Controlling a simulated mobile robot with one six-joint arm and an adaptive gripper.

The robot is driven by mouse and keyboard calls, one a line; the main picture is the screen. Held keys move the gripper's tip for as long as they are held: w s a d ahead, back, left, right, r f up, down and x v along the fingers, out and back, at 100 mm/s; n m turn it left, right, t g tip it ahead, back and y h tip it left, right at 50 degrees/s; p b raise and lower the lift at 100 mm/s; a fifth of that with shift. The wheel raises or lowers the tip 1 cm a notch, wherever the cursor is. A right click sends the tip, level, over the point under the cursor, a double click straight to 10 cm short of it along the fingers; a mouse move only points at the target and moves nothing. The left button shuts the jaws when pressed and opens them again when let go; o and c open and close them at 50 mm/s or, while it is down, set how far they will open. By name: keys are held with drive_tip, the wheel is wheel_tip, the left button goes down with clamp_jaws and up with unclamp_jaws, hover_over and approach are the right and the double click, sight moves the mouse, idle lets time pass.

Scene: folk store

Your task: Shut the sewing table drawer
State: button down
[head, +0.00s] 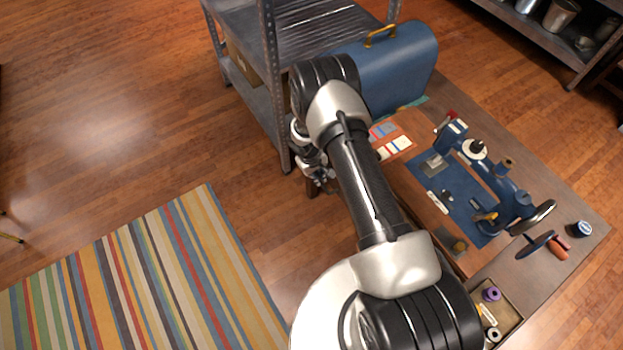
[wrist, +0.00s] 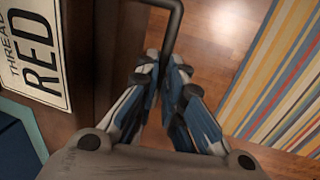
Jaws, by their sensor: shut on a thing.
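The wooden sewing table (head: 570,250) stands on the right in the head view, with a blue sewing machine (head: 510,200) on it. My gripper (head: 319,176) is low at the table's left side, partly behind my arm. In the wrist view my gripper (wrist: 167,68) is shut on a dark bar handle (wrist: 172,22), whose lower end runs between the fingertips. A wooden front (wrist: 108,50) lies beside it, with a white plate (wrist: 35,60) reading "THREAD RED". My arm hides much of the table's left side, so how far the drawer stands out cannot be told.
A blue case (head: 395,65) and a metal shelf (head: 275,90) stand behind my gripper. A small tray of spools (head: 505,300) is at the table's near end. The wood floor (head: 130,110) and striped rug (head: 140,275) to the left are clear.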

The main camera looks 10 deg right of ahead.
drive_tip(key=shift+w+d, duration=0.3)
drive_tip(key=shift+d, duration=0.65)
drive_tip(key=c, duration=1.7)
unclamp_jaws()
drive_tip(key=r, duration=0.4)
drive_tip(key=a+r, duration=0.1)
drive_tip(key=r, duration=0.3)
drive_tip(key=a+r, duration=0.1)
drive_tip(key=r, duration=0.2)
drive_tip(key=shift+s+a+r, duration=0.1)
drive_tip(key=shift+s+r, duration=0.3)
